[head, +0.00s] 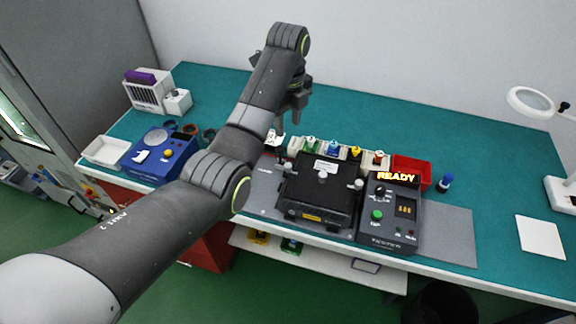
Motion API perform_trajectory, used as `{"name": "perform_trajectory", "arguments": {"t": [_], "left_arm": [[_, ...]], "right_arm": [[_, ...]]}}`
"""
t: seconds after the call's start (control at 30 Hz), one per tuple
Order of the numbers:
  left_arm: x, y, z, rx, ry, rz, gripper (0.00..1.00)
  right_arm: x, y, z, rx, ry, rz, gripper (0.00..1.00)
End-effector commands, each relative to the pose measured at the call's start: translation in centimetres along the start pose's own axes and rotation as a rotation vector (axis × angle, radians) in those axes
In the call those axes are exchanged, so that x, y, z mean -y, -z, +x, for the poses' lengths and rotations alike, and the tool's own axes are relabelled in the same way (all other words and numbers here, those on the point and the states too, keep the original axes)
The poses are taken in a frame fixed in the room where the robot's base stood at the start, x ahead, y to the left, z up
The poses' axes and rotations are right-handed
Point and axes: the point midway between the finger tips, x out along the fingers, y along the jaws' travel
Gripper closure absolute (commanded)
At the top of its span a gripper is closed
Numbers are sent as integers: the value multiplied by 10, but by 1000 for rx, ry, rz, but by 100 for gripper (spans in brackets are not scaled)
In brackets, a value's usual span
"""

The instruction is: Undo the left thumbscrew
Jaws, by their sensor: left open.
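A black box-shaped fixture (318,205) stands on a grey mat at the front of the green bench. The left thumbscrew (288,169) is a small pale knob at its left side, and a matching right thumbscrew (358,184) is at its right side. My left gripper (287,122) is open and empty, held above and behind the fixture, apart from the left thumbscrew. My left arm crosses the view from the lower left and hides part of the bench left of the fixture. My right gripper is not in view.
A tester (386,237) with a lit READY sign stands against the fixture's right. Behind are several coloured-topped items in a pale rack (333,155) and a red bin (411,172). A blue device (160,155) stands at left.

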Motion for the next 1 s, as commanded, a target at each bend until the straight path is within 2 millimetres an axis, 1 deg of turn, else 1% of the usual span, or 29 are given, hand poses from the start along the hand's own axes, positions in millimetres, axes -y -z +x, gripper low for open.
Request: {"name": "perform_trajectory", "arguments": {"t": [0.03, 0.17, 0.2, 0.23, 0.3, 0.6, 0.7, 0.8, 1.0], "left_arm": [[0, 0, 13, 0, 0, -1, 59], [0, 0, 37, -1, 1, -1, 59], [0, 0, 42, -2, -1, -1, 59], [-1, 1, 44, -4, -3, -2, 59], [-1, 1, 59, -4, -4, -1, 59], [-1, 0, 122, -2, -3, -2, 59], [0, 0, 135, 0, -1, -2, 59], [0, 0, 143, 0, 0, -2, 59], [0, 0, 149, 1, 1, -2, 59]], "right_arm": [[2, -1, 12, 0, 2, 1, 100], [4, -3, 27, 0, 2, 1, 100], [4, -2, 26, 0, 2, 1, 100], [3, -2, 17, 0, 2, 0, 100], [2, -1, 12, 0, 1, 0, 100], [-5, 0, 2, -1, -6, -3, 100], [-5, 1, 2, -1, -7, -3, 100], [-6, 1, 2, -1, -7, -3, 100], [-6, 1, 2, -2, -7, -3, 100]]}}
